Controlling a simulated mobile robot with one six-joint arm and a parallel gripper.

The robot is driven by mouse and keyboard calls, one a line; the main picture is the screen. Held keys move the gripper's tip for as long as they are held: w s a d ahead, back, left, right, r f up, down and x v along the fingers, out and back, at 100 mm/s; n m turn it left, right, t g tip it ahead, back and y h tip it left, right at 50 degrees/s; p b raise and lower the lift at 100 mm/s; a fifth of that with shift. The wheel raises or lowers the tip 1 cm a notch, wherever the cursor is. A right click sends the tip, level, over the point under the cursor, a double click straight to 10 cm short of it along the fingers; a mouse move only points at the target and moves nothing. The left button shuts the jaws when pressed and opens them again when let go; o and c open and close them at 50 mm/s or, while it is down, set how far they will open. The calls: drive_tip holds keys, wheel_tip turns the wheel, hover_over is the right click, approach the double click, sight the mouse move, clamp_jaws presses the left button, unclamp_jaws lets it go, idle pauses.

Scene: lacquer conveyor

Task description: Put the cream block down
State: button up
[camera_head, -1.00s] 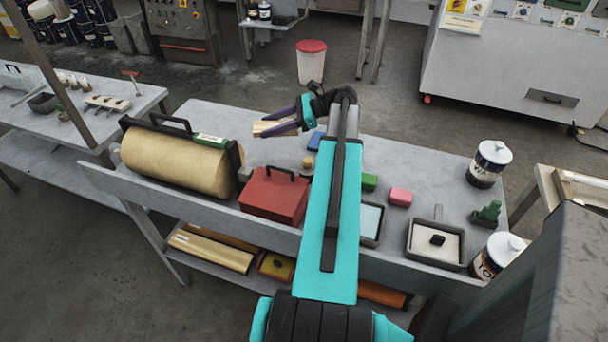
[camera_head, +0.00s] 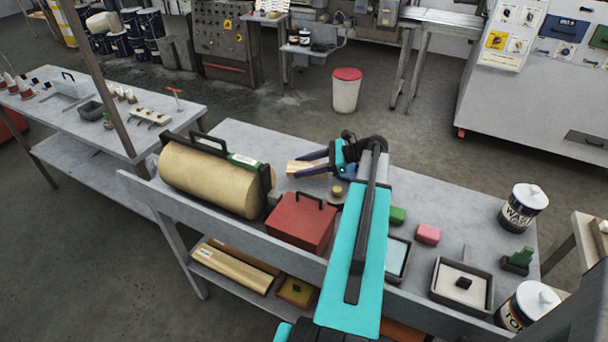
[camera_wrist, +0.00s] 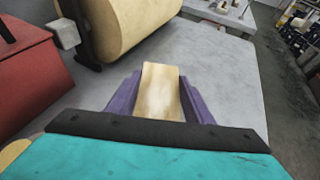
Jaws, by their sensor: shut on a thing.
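The cream block (camera_wrist: 160,90) is a pale, wood-toned block held between the purple fingers of my gripper (camera_wrist: 160,98) in the wrist view. In the head view, the cream block (camera_head: 298,167) juts out to the left from my gripper (camera_head: 314,168), at the back of the grey bench (camera_head: 450,210). My gripper is shut on it. The bench top is bare just ahead of the block in the wrist view. I cannot tell whether the block touches the bench.
A large tan roll (camera_head: 212,178) in a black-handled holder stands left of my gripper. A red box (camera_head: 300,220) is in front of it. Green (camera_head: 397,215) and pink (camera_head: 428,233) blocks, a tray (camera_head: 462,286) and labelled cans (camera_head: 522,208) are to the right.

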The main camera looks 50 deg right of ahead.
sight(305, 180)
drive_tip(key=shift+f, duration=0.1)
drive_tip(key=shift+f+p, duration=0.35)
drive_tip(key=shift+f, duration=1.4)
drive_tip(key=shift+f, duration=0.1)
drive_tip(key=o, duration=1.1)
drive_tip(key=shift+s+d, duration=0.1)
drive_tip(key=shift+d, duration=0.05)
drive_tip(key=b+v, duration=0.1)
drive_tip(key=v, duration=0.5)
drive_tip(key=b+v, duration=0.1)
drive_tip(key=v, duration=0.4)
drive_tip(key=shift+s+d+r+b, duration=0.1)
drive_tip(key=shift+s+r+b, duration=0.2)
drive_tip(key=shift+r+b, duration=0.05)
